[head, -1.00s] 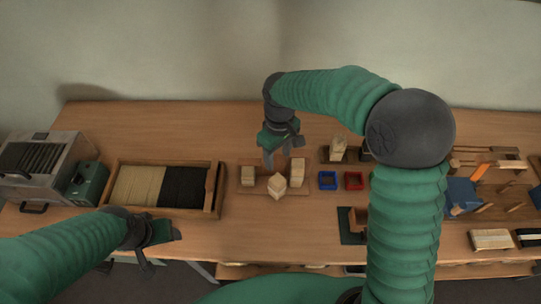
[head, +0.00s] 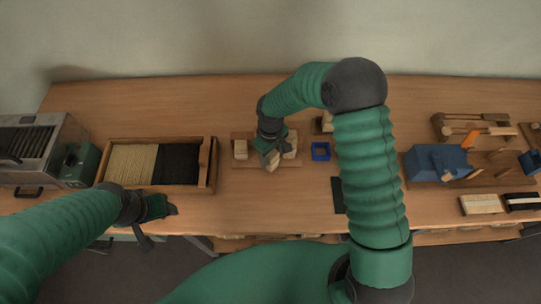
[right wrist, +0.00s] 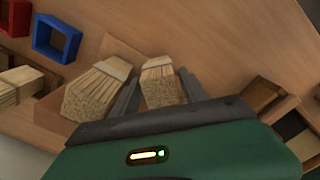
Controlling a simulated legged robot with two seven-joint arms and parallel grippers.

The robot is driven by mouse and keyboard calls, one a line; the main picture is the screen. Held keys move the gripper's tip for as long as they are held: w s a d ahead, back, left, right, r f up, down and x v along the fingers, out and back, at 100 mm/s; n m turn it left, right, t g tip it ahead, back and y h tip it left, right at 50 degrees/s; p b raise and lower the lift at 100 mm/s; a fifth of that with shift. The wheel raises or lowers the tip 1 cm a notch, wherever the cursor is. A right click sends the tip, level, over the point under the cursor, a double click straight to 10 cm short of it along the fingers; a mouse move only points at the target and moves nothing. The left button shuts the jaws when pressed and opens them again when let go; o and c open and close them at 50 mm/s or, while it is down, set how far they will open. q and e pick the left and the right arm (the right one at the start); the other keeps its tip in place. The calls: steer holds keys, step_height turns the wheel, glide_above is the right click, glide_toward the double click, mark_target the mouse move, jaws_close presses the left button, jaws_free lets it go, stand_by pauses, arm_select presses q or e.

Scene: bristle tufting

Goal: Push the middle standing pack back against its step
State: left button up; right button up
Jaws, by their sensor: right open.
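Three pale bristle packs stand on a wooden board (head: 235,163) in the head view: the left pack (head: 240,149), the right pack (head: 291,144) and the middle pack (head: 272,164), which sits nearer me. My right gripper (head: 270,156) is low over the middle pack and partly covers it. In the right wrist view the open fingers (right wrist: 158,92) lie on either side of the middle pack (right wrist: 160,82); I cannot tell whether they touch it. The right pack (right wrist: 95,88) is beside it. The middle pack's step is hidden. My left gripper (head: 160,208) is off near the table's front edge; its jaw state is unclear.
A tray (head: 208,165) of pale and black bristles is left of the board. A blue bin (head: 320,151) is to its right; a red bin (right wrist: 15,17) shows in the right wrist view. My right arm hides part of the table.

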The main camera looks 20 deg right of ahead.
steer(key=shift+f, duration=0.75)
jaws_close()
steer(key=shift+w+r, duration=0.1)
steer(key=shift+w, duration=0.05)
